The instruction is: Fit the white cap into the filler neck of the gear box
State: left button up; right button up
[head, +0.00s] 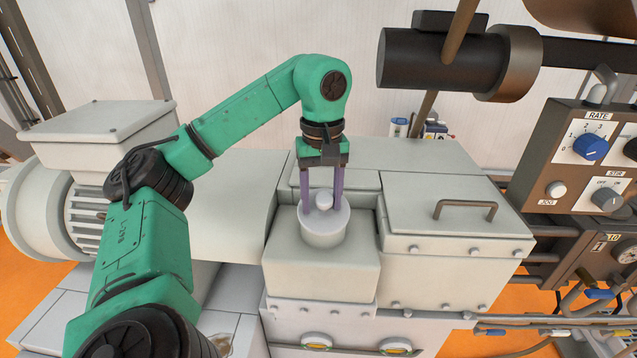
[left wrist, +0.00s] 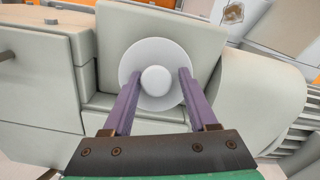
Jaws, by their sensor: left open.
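The white cap (head: 324,227) has a wide round disc and a small knob on top. It sits upright on top of the grey gear box (head: 300,262), at the filler neck, which the cap hides. How deep the cap sits I cannot tell. My left gripper (head: 322,207) points down over the cap, its two purple fingers on either side of the knob. In the left wrist view the cap (left wrist: 132,62) lies between the open fingers (left wrist: 157,75), with gaps between the fingers and the knob. My right gripper is not in view.
A lidded box with a handle (head: 465,207) stands right of the neck. A grey motor (head: 60,215) is at the left. A control panel (head: 590,160) and dark pipework (head: 440,60) are at the right. Space above the lids is mostly clear.

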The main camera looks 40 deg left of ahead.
pick_arm(q)
jog(key=r, duration=0.1)
jog(key=w+p, duration=0.1)
jog(key=r+p, duration=0.1)
jog(key=shift+w+a+r, duration=0.15)
jog(key=shift+a+r, duration=0.15)
jog(key=shift+w+a+f, duration=0.1)
jog(key=shift+w+f, duration=0.05)
jog(key=shift+w, duration=0.15)
jog(key=shift+r, duration=0.3)
jog(key=r, duration=0.1)
jog(key=s+r, duration=0.1)
jog(key=r, duration=0.1)
jog(key=shift+s+d+r, duration=0.25)
jog(key=shift+d, duration=0.1)
notch_tip(320, 180, up, 8)
jog(key=shift+s, duration=0.3)
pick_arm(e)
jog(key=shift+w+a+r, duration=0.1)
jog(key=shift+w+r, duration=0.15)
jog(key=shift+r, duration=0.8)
